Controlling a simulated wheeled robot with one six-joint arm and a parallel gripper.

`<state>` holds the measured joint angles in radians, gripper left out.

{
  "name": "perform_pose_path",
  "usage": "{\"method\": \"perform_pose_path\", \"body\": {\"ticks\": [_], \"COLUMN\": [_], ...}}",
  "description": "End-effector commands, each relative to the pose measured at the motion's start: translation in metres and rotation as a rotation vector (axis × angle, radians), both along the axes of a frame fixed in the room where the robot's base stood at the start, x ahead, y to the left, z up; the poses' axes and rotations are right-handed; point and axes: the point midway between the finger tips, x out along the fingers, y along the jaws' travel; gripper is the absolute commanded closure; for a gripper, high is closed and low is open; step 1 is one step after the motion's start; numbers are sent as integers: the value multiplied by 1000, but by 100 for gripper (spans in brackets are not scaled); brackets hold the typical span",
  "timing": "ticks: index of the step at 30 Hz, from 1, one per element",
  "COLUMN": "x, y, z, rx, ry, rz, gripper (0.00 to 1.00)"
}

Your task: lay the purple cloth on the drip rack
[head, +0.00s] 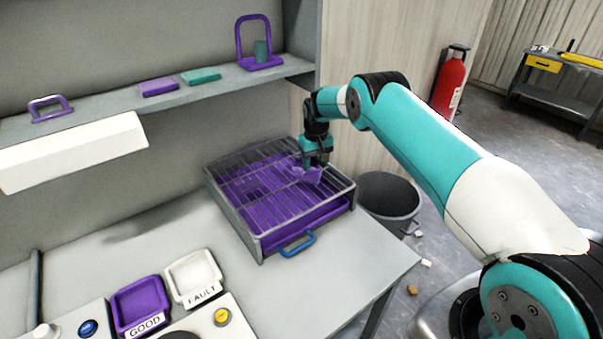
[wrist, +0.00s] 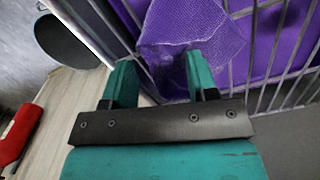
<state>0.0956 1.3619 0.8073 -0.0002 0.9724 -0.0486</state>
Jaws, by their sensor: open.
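The purple cloth (head: 308,175) is a small crumpled piece lying on the bars of the drip rack (head: 262,160), near its far right side. In the wrist view the cloth (wrist: 190,30) shows a woven texture, with the rack's bars (wrist: 278,60) beside and below it. My gripper (head: 312,164) points down right over the cloth. In the wrist view the two teal fingers of my gripper (wrist: 160,78) are apart, with cloth at and between the fingertips. Whether a finger touches the cloth is unclear.
A purple tray (head: 325,212) sits under the rack's bars, with a blue handle (head: 298,243) in front. A dark bin (head: 388,195) stands right of the bench. A shelf (head: 215,87) runs along the wall behind. GOOD (head: 140,300) and FAULT (head: 195,280) trays lie front left.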

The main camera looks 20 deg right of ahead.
Motion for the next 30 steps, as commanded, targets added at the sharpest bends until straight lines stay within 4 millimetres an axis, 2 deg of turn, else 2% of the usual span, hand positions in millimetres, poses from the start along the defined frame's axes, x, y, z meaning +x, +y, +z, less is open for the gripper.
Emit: {"method": "perform_pose_path", "body": {"ticks": [4,17,27,30], "x": [0,-2,-5,-6], "y": [-2,-15,-39,-42], "z": [5,38,97,101], "rx": [0,0,0,0], "ry": [-1,-1,-2,0], "rz": [-1,0,-1,-1], "gripper": [47,47,47,47]}}
